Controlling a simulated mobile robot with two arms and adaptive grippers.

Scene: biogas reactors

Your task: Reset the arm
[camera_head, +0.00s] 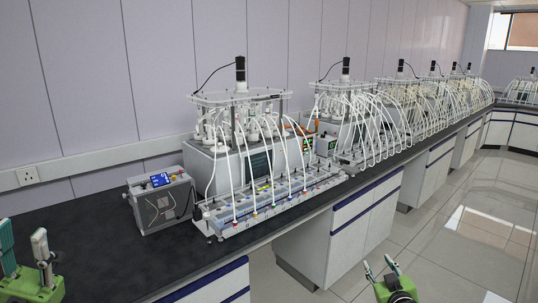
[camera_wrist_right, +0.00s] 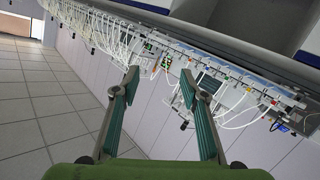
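My left gripper (camera_head: 24,254) shows at the lower left corner of the head view, over the near end of the dark bench. Its two fingers stand apart with nothing between them. My right gripper (camera_head: 379,269) is at the bottom of the head view, in front of the bench and over the floor. In the right wrist view its two green-padded fingers (camera_wrist_right: 160,90) are spread apart and empty. Neither gripper touches anything that I can see.
The dark bench (camera_head: 100,240) runs along the wall, with white cabinets (camera_head: 345,235) below. A grey control box (camera_head: 162,203) and a reactor unit with white tubes (camera_head: 240,140) stand on it. More such reactors (camera_head: 347,110) continue to the right. The tiled floor (camera_head: 440,240) is clear.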

